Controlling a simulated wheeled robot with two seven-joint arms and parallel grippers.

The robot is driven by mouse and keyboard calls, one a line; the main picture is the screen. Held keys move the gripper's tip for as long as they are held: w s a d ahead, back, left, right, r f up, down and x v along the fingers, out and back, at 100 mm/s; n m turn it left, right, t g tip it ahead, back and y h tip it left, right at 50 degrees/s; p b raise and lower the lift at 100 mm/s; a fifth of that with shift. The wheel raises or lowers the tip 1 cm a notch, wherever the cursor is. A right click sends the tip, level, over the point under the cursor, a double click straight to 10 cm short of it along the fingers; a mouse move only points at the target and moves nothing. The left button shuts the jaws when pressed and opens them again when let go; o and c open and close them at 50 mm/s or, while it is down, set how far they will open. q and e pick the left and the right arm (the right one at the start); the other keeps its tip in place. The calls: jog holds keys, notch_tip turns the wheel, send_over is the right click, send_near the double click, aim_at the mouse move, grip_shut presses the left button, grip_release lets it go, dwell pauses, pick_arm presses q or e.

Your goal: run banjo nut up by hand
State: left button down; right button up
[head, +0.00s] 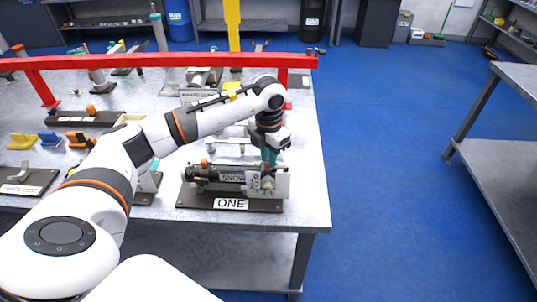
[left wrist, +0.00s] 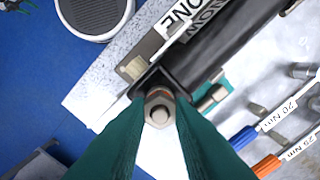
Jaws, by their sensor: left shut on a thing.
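The damper (head: 220,175) is a dark cylinder lying on a brown base plate labelled ONE (head: 231,204) near the front edge of the table. In the left wrist view its black body (left wrist: 215,45) runs to the upper right. The banjo nut (left wrist: 158,108), a silver hex head, shows at the damper's near end. My left gripper (head: 268,158) reaches down over the damper's right end. In the left wrist view its green fingers (left wrist: 158,118) are shut on the nut, one on each side. The nut's thread and seat are hidden. My right gripper is not in view.
Two torque wrenches, a blue-handled one (left wrist: 243,138) labelled 20 Nm and an orange-handled one (left wrist: 266,166) labelled 25 Nm, lie close by. A red rail (head: 160,60) crosses above the table. Coloured holders (head: 48,140) stand at left. Blue floor right of the table is clear.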

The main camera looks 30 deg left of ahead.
pick_arm(q)
jog(key=shift+f+m+b, duration=0.1)
jog(key=shift+m+b, duration=0.55)
jog(key=shift+m, duration=0.25)
jog(key=shift+m+b, duration=0.5)
jog(key=shift+m, duration=1.5)
